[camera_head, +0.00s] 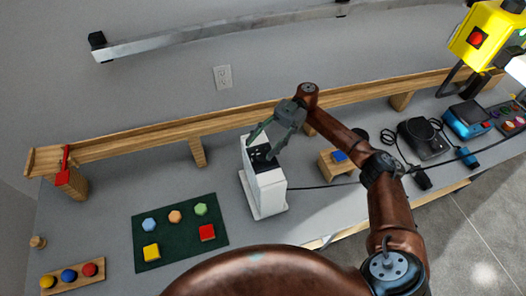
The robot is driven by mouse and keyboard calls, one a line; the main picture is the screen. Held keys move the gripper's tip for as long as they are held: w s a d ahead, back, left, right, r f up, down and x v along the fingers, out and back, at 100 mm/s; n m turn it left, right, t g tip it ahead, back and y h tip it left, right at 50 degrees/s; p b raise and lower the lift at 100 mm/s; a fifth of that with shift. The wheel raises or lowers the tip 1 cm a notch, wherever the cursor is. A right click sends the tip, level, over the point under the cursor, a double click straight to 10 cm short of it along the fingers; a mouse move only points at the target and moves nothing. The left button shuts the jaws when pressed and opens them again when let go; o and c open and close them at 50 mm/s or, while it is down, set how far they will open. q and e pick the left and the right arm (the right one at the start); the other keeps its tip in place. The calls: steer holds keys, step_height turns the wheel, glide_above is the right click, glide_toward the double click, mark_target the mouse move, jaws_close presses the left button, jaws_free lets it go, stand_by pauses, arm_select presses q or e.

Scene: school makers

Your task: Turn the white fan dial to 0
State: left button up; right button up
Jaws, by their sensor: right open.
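A white box-shaped device (268,194), which looks like the fan, stands on the grey table near the middle. It has a dark panel (262,158) on its upper part. The dial itself is too small to make out and is partly hidden by my fingers. My right gripper (259,152) is open and reaches down from the upper right. Its two fingers are spread over the dark panel, one on each side. Whether they touch the dial I cannot tell. My left gripper is not in view.
A green mat (180,255) with coloured shapes lies to the left of the device. A wooden block with a blue top (340,157) stands to the right, with a black cable nearby. A wooden rail (230,119) runs along the table's back edge.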

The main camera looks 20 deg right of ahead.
mark_target(263, 153)
steer(key=shift+r, duration=2.3)
steer(key=shift+r, duration=0.1)
